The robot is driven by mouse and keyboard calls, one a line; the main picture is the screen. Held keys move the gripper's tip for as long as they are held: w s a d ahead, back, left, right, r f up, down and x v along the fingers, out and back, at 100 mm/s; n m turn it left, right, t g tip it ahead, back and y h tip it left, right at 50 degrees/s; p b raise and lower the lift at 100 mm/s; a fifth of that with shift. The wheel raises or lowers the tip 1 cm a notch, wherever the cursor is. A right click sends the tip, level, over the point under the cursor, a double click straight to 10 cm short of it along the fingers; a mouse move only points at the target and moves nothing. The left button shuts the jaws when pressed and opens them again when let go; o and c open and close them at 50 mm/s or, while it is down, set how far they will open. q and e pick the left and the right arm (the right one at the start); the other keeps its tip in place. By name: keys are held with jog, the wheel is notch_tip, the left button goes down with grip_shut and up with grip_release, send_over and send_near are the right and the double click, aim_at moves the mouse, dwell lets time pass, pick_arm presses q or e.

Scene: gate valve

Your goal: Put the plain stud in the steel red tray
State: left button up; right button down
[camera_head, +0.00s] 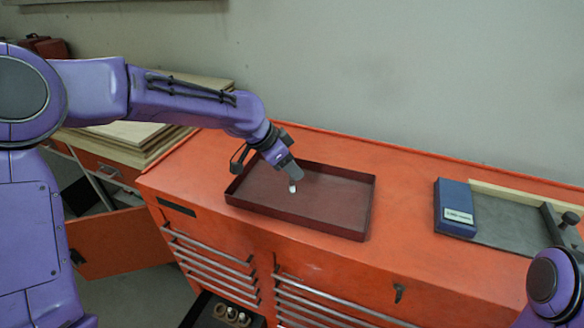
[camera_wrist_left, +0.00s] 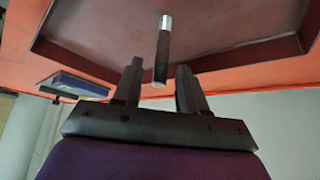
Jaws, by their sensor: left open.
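The steel red tray (camera_head: 335,225) is a shallow dark red tray on the orange cabinet top. Its floor and rim also show in the left wrist view (camera_wrist_left: 235,50). My left gripper (camera_head: 290,175) points down over the tray's inside; its two fingers stand apart in the left wrist view (camera_wrist_left: 158,75). The plain stud (camera_wrist_left: 163,45) is a dark rod with a bright silver end, with its near end between the open fingers and a gap on each side. In the head view only its pale tip (camera_head: 292,188) shows below the gripper. I cannot tell whether it touches the tray floor.
A blue box (camera_head: 455,208) and a grey plate (camera_head: 510,222) with a wooden strip lie to the right on the orange cabinet (camera_head: 410,190). Wooden boards are stacked at the left. An open drawer below the front holds several rings (camera_head: 230,314). Cabinet top beside the tray is clear.

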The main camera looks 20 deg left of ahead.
pick_arm(q)
jog(key=v, duration=1.1)
jog(key=shift+b, duration=0.45)
jog(key=shift+s, duration=0.1)
